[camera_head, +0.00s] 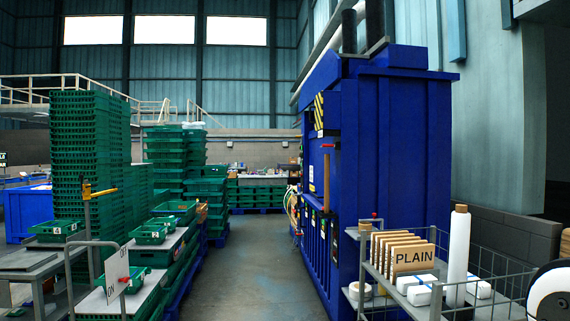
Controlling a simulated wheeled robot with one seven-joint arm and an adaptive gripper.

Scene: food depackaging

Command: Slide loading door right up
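A tall blue machine (400,160) stands right of centre, with its working front turned left and seen at a steep angle. Yellow-black stripes (319,111) mark the upper front. A brown upright bar (326,182) with a red part (327,146) above it stands out from the front. Vertical slots (318,235) show on the lower front. I cannot tell the edges of the right loading door, or whether it is up or down, from this angle. My gripper is not in view.
Stacked green crates (87,150) and a low bench line the left. A clear floor aisle (255,265) runs along the machine's front.

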